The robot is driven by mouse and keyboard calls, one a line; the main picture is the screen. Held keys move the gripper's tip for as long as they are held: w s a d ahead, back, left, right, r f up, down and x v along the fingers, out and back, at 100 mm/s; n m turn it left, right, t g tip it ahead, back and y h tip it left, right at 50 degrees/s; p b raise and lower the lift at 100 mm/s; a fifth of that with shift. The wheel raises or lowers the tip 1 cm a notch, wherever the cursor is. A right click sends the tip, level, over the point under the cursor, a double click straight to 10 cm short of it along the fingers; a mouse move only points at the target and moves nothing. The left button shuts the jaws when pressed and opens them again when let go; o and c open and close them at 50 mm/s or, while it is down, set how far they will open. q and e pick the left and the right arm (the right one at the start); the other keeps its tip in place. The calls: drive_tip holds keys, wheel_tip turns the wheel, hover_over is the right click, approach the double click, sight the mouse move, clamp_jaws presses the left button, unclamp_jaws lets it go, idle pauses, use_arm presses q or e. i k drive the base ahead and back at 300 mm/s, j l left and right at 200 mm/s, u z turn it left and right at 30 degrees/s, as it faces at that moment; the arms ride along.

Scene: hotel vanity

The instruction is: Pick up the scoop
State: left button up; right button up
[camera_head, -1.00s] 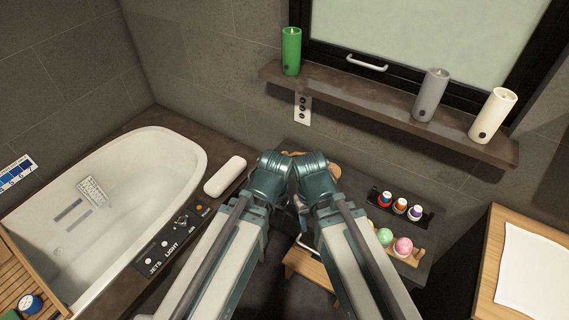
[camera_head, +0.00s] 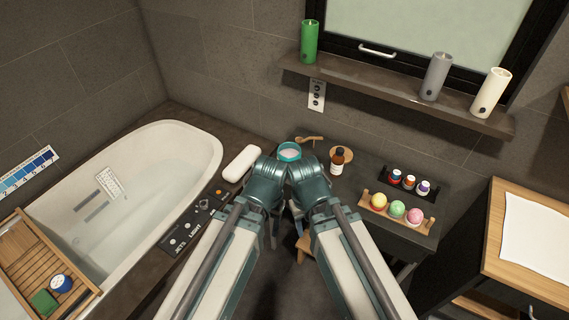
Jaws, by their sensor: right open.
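The wooden scoop (camera_head: 309,139) lies on the dark counter at the back, its handle pointing right. Its left end is close to a teal bowl (camera_head: 289,152) with pale contents; I cannot tell whether they touch. My two arms reach in from the bottom and bend at teal joints just in front of the bowl. My right gripper (camera_head: 298,224) shows only partly between the arms, below and well short of the scoop, open and holding nothing that I can see. My left gripper is hidden by my arm.
A brown bottle (camera_head: 338,162) stands by a round wooden coaster (camera_head: 341,153), right of the scoop. Small bottles (camera_head: 409,182) and coloured balls (camera_head: 397,209) sit in racks further right. A white bath pillow (camera_head: 241,163) and the bathtub (camera_head: 213,150) are left. Candles stand on the shelf (camera_head: 400,92) above.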

sight(300, 140)
drive_tip(key=i+l+u, duration=0.2)
drive_tip(key=u, duration=0.3)
drive_tip(key=i+l+u, duration=0.15)
drive_tip(key=l+u, duration=0.3)
drive_tip(key=i+l+u, duration=0.1)
drive_tip(key=l+u, duration=0.4)
